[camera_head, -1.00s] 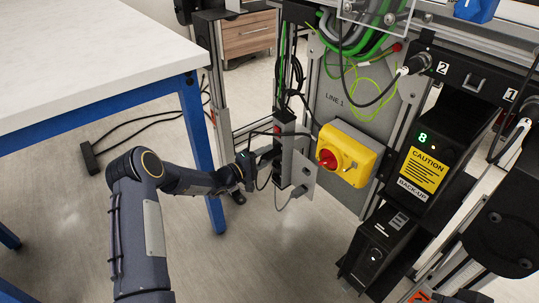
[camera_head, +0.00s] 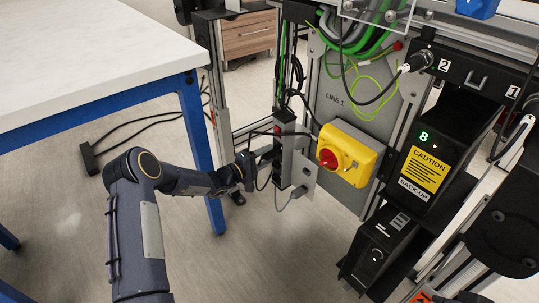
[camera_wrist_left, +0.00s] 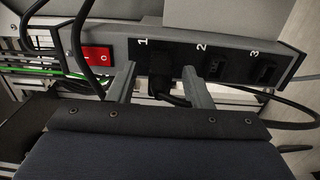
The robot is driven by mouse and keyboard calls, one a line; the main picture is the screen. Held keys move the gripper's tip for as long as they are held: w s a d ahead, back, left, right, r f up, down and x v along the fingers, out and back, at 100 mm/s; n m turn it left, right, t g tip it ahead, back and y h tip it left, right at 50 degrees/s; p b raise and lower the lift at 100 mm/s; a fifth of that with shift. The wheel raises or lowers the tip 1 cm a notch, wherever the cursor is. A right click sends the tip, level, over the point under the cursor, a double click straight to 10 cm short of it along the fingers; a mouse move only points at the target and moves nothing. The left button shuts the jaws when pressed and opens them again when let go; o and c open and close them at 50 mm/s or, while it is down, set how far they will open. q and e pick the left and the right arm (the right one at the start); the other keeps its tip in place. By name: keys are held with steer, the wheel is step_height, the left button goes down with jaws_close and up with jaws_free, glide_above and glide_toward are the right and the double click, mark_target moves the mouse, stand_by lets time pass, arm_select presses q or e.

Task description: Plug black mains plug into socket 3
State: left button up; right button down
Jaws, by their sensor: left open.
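A grey power strip with black sockets (camera_wrist_left: 289,62) runs across the left wrist view, its sockets numbered 1, 2 and 3; the strip stands upright in the head view (camera_head: 284,150). A black plug (camera_wrist_left: 160,75) sits at socket 1, and a black cable leaves it to the right. Socket 2 (camera_wrist_left: 214,67) and socket 3 (camera_wrist_left: 264,72) show as empty. My left gripper (camera_wrist_left: 158,86) is open, with one finger on each side of the plug and visible gaps between. In the head view my left gripper (camera_head: 258,164) is at the strip's left side, its fingertips hard to make out. My right gripper is not in view.
A red rocker switch (camera_wrist_left: 97,55) is left of socket 1. A yellow box with a red knob (camera_head: 349,152) stands right of the strip. A blue-framed table (camera_head: 100,60) is at the left.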

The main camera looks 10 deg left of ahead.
arm_select(q)
jaws_close()
steer(key=shift+s+a, duration=0.15)
stand_by(0.4)
steer(key=shift+p+v, duration=0.3)
steer(key=shift+v, duration=2.1)
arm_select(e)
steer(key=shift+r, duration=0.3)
